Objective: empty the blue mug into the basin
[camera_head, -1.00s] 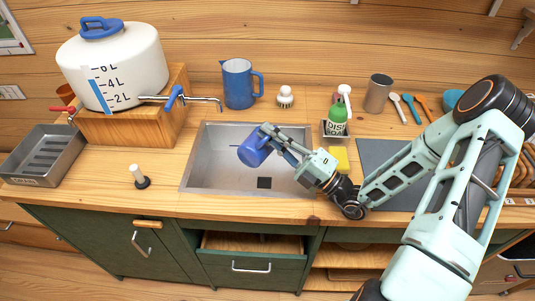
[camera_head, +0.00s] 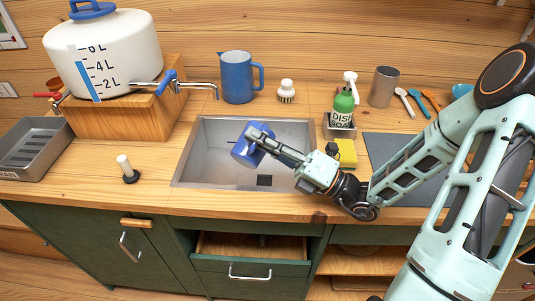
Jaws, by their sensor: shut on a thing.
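The blue mug (camera_head: 243,153) is in my gripper (camera_head: 262,140) over the metal basin (camera_head: 205,150). My gripper is shut on the mug from its right side.
A white water tank (camera_head: 110,55) with a spout stands on a wooden block at left. A blue pitcher (camera_head: 237,78), a brush (camera_head: 286,91) and a green soap bottle (camera_head: 343,108) stand behind the basin. A yellow sponge (camera_head: 346,153) lies to its right. A stopper (camera_head: 126,170) stands left.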

